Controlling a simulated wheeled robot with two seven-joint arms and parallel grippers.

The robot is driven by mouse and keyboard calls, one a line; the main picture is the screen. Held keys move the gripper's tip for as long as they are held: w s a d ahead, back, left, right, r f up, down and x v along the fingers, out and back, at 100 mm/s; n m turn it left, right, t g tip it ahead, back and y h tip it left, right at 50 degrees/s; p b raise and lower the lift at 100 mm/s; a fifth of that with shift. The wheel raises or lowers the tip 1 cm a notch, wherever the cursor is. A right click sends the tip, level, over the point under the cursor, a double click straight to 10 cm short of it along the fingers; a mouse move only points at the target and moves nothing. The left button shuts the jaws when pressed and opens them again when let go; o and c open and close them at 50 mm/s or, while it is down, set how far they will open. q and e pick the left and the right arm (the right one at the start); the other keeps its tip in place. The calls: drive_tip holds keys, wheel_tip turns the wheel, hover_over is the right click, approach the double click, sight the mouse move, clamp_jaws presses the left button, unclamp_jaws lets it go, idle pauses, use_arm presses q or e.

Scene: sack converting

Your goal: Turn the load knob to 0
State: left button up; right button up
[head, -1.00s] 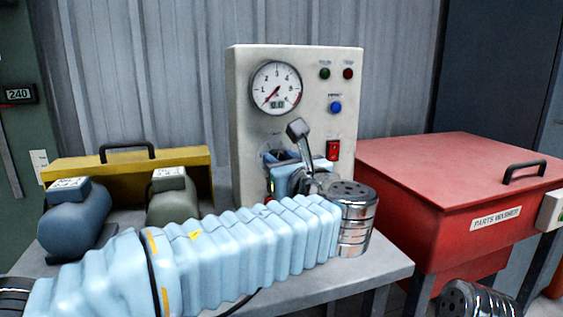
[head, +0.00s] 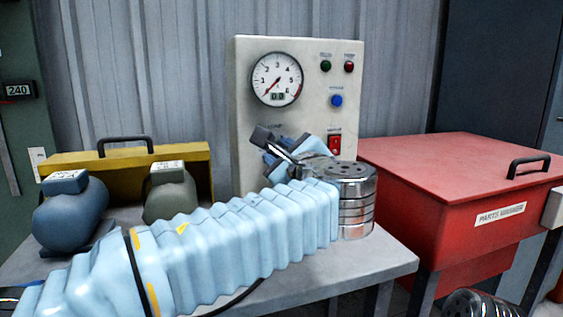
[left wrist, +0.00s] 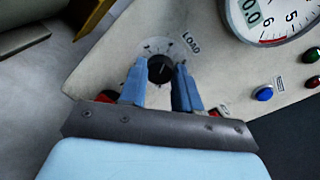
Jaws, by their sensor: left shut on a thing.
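The load knob (left wrist: 160,70) is a round black knob on a dial with tick marks, under the word LOAD in the left wrist view. My left gripper (left wrist: 160,88) has its two blue fingers on either side of the knob and is shut on it. In the head view my left gripper (head: 290,150) is at the lower left of the control panel (head: 320,115), and my gripper and arm hide the knob there. The gauge (head: 277,79) above has its needle at the low end and a small digital readout. My right gripper is not in view.
The panel also has a red switch (head: 335,144), a blue button (head: 337,101), and green and red lamps. A red parts washer (head: 455,185) stands at right.

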use_arm(q)
drive_tip(key=shift+f+n+b, duration=0.2)
drive_tip(key=shift+n+b, duration=0.25)
drive_tip(key=shift+n, duration=0.55)
drive_tip(key=n+b, duration=0.1)
drive_tip(key=n, duration=0.1)
drive_tip(key=shift+n, duration=0.3)
drive_tip(key=n+b, duration=0.4)
drive_tip(key=n, duration=0.2)
drive_tip(key=shift+a+f+h, duration=0.1)
drive_tip(key=shift+f+h, duration=0.05)
drive_tip(key=shift+h, duration=0.15)
drive_tip(key=n+b, duration=0.3)
drive_tip(key=n, duration=0.2)
drive_tip(key=shift+f+b, duration=0.1)
drive_tip(key=shift+b, duration=0.3)
drive_tip(key=n+b, duration=0.2)
drive_tip(key=n, duration=0.2)
drive_tip(key=shift+n+h, duration=0.3)
drive_tip(key=shift+n, duration=0.1)
drive_tip(key=shift+b, duration=0.35)
drive_tip(key=o, duration=1.1)
drive_tip(key=shift+c, duration=0.2)
drive_tip(key=shift+r, duration=0.2)
